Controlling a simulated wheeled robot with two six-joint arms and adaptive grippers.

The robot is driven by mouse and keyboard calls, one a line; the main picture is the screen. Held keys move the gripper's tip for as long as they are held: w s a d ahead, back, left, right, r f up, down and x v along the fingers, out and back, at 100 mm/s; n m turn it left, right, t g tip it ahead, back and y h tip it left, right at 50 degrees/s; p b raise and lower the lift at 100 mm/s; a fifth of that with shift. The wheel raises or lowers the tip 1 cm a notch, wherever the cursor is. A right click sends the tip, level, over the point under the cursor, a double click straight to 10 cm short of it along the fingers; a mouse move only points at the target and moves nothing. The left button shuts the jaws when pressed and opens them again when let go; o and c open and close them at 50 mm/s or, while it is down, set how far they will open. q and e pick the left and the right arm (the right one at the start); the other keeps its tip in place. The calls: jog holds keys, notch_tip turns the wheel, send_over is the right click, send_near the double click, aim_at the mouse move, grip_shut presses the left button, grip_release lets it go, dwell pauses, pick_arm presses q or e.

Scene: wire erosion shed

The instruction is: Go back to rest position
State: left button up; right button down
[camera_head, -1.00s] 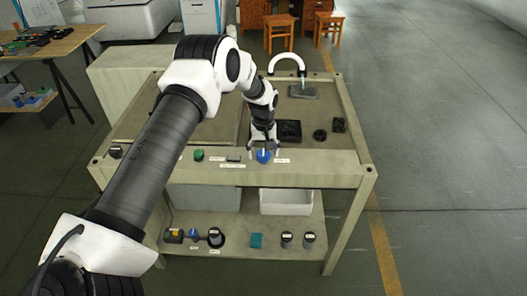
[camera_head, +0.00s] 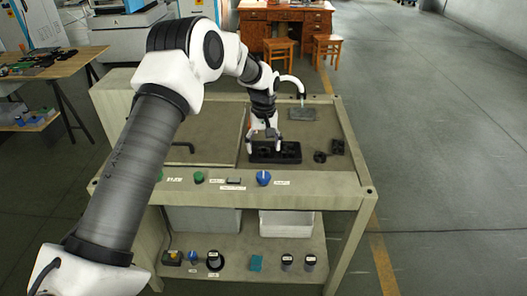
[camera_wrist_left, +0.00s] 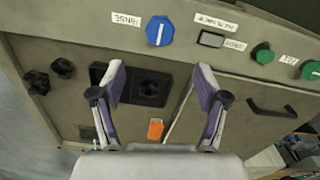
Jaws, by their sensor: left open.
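A blue knob (camera_head: 263,178) with a white mark sits on the bench's front panel. It also shows beyond the fingertips in the left wrist view (camera_wrist_left: 160,31), near a label reading RINSE. The gripper is apart from the knob. My right gripper is not in view.
The black tray (camera_head: 290,154) and small black parts (camera_head: 338,147) lie on the bench top. A curved spout (camera_head: 298,82) stands behind. Green knobs (camera_head: 198,177) line the panel. The lower shelf (camera_head: 235,268) holds several items. Open floor (camera_head: 450,180) lies right.

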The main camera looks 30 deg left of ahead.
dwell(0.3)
pick_arm(q)
jog(key=shift+g, duration=0.9)
jog(key=s+f, duration=0.1)
jog(key=f, duration=0.1)
jog(key=s+d+f, duration=0.1)
jog(key=f, duration=0.2)
jog(key=s+d+f+b, duration=0.1)
jog(key=s+f, duration=0.1)
jog(key=f, duration=0.1)
jog(key=shift+d, duration=0.1)
jog(key=s+d+f+m+g+b, duration=0.1)
jog(key=s+d+f+g, duration=0.1)
jog(key=s+d+f, duration=0.4)
jog(key=s+d+f+m+g+b, duration=0.1)
jog(key=s+f, duration=0.8)
jog(key=s, duration=0.1)
jog(key=s+d+f+m+t, duration=0.2)
jog(key=s+m, duration=0.1)
jog(key=s, duration=0.6)
jog(key=s+d+f+m+t, duration=0.2)
jog(key=s+d, duration=0.1)
jog(key=s, duration=0.6)
jog(key=shift+m+t+b, duration=0.3)
jog(key=shift+m+t, duration=0.1)
